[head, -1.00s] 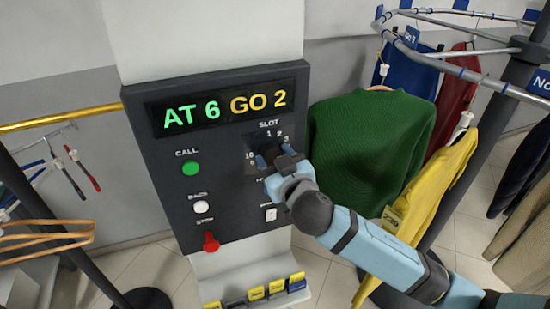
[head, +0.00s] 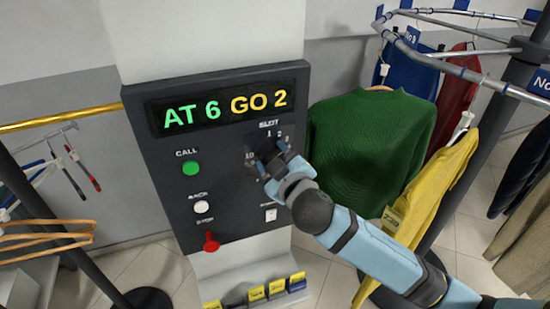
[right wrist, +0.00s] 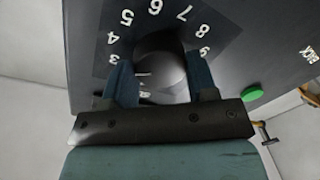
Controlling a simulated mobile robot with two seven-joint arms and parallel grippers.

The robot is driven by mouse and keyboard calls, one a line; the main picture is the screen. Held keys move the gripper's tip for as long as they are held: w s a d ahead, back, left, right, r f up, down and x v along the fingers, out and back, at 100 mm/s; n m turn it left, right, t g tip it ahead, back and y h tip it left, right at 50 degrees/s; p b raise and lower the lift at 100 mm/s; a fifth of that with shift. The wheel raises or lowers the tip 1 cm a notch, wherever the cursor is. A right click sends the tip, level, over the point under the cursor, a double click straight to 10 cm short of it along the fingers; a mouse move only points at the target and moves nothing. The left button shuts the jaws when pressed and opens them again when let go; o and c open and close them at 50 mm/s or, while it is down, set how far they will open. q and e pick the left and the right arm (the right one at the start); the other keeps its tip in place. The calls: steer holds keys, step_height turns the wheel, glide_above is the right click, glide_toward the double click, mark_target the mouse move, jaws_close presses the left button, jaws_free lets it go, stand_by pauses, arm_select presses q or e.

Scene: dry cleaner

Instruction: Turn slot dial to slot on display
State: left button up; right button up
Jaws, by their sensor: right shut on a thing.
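A dark control panel (head: 165,150) stands in the middle of the head view. Its display (head: 225,110) reads "AT 6" in green and "GO 2" in yellow. The slot dial (right wrist: 160,65) is a dark round knob inside a ring of numbers; 3 to 9 show around it in the right wrist view. My right gripper (head: 270,163) is at the dial, and its blue fingers (right wrist: 160,85) are shut on the knob from both sides. The dial's pointer is hidden, so its setting cannot be read. My left gripper is not in view.
Left of the dial are a green CALL button (head: 191,168), a white BACK button (head: 201,207) and a red STOP control (head: 211,241). A white switch (head: 271,214) sits below the dial. A green sweater (head: 370,140) and yellow garment (head: 440,190) hang close on the right.

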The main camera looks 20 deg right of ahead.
steer(key=shift+n+h, duration=0.3)
steer(key=shift+n, duration=2.8)
steer(key=o, duration=0.9)
steer(key=shift+s, duration=0.15)
